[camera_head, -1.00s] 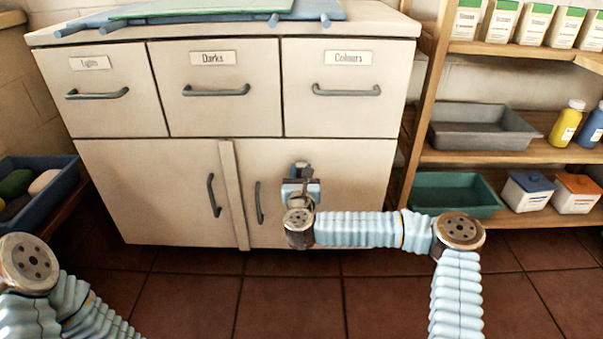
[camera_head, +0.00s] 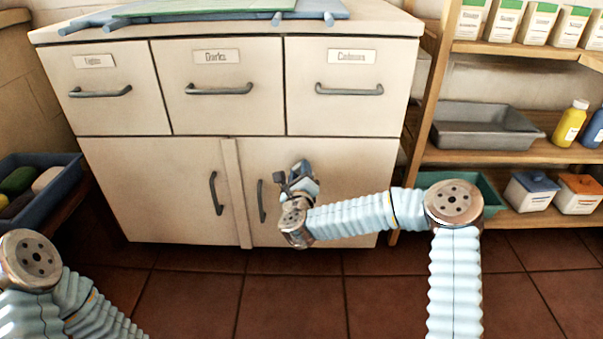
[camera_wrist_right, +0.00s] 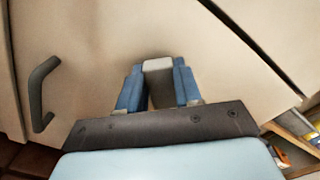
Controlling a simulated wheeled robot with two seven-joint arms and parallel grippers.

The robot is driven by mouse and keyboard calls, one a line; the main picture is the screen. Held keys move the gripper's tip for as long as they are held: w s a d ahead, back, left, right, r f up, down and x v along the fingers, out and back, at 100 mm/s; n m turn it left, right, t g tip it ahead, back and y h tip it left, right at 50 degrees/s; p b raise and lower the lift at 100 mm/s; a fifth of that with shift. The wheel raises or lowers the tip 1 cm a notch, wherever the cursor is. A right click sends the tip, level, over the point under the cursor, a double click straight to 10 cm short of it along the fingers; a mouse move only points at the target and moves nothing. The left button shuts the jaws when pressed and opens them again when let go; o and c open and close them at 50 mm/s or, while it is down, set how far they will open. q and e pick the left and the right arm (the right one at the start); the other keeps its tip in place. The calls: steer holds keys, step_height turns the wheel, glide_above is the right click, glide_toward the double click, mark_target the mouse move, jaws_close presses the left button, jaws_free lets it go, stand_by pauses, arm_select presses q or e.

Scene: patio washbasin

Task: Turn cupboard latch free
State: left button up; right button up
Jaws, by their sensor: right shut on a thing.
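The cream cupboard has two lower doors, a left door (camera_head: 160,195) and a right door (camera_head: 345,205). Both doors look closed. My right gripper (camera_head: 301,172) is at the upper part of the right door, right of that door's dark handle (camera_head: 262,201). In the right wrist view, the right gripper's blue fingers (camera_wrist_right: 158,82) are shut on a pale grey block-like piece, the latch (camera_wrist_right: 157,65). The gripper hides much of the latch in the head view. The wrist view is tilted against the door. My left gripper is out of view; only my left arm shows at lower left.
Three labelled drawers with grey handles (camera_head: 219,89) sit above the doors. A wooden shelf unit (camera_head: 432,110) with trays and bottles stands close on the right. A blue crate (camera_head: 38,190) is at the left. The tiled floor (camera_head: 290,300) in front is clear.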

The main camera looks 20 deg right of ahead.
steer(key=n, duration=0.1)
steer(key=n+b, duration=0.1)
steer(key=n, duration=0.2)
steer(key=shift+a+f+n, duration=0.25)
steer(key=shift+f+n, duration=0.05)
steer(key=n, duration=0.1)
steer(key=n+b, duration=0.1)
steer(key=n, duration=0.1)
steer(key=n+b, duration=0.1)
steer(key=shift+w+f+n, duration=0.1)
steer(key=shift+f+n, duration=0.2)
steer(key=o, duration=1)
steer(key=shift+o, duration=0.2)
steer(key=v, duration=1.4)
steer(key=shift+w, duration=0.1)
